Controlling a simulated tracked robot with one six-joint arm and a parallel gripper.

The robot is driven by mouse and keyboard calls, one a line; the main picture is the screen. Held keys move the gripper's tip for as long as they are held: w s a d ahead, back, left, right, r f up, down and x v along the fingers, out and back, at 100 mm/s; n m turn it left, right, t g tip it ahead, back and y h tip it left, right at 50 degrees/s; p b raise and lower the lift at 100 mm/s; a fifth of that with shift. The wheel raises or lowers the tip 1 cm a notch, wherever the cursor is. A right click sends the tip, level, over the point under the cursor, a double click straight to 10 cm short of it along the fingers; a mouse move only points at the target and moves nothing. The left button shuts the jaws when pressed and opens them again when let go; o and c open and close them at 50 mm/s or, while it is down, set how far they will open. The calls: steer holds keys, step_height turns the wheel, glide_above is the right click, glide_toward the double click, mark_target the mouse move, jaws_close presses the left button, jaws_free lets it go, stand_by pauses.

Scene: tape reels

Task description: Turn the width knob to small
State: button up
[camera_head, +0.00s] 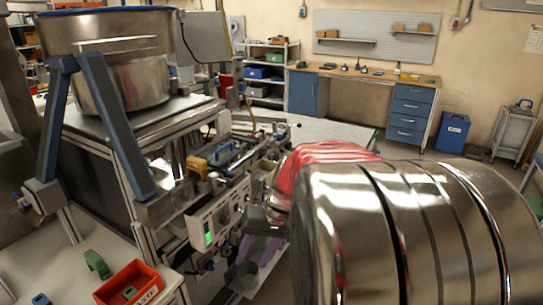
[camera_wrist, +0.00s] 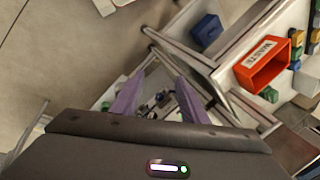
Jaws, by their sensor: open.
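A pale control panel (camera_head: 217,216) is on the front of the machine in the head view, with a lit green display and several small dark round controls. I cannot tell which of these is the width knob, nor read any setting. My gripper (camera_head: 258,252) hangs in front of and below the panel's right end, partly hidden behind my arm. In the wrist view my gripper (camera_wrist: 158,92) shows two purple fingers spread apart, with nothing between them. Small dark parts show blurred beyond the fingers. I see no contact between my gripper and the panel.
An orange waste bin (camera_head: 128,286) stands on the white table at the lower left, beside a green piece (camera_head: 97,264). It also shows in the wrist view (camera_wrist: 246,70). A large metal bowl (camera_head: 118,80) sits above the machine. My arm covers the right foreground of the head view.

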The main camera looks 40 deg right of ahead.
steer(key=s+a+r+n+t+h, duration=0.1)
steer(key=s+a+r+n, duration=0.2)
steer(key=a, duration=0.5)
steer(key=s+a+r+n+t+h, duration=0.1)
steer(key=s+a+r+n+h, duration=0.1)
steer(key=s+a+r, duration=0.3)
steer(key=shift+s+a+n+t, duration=0.4)
steer(key=shift+a+n, duration=0.2)
steer(key=shift+a, duration=1.55)
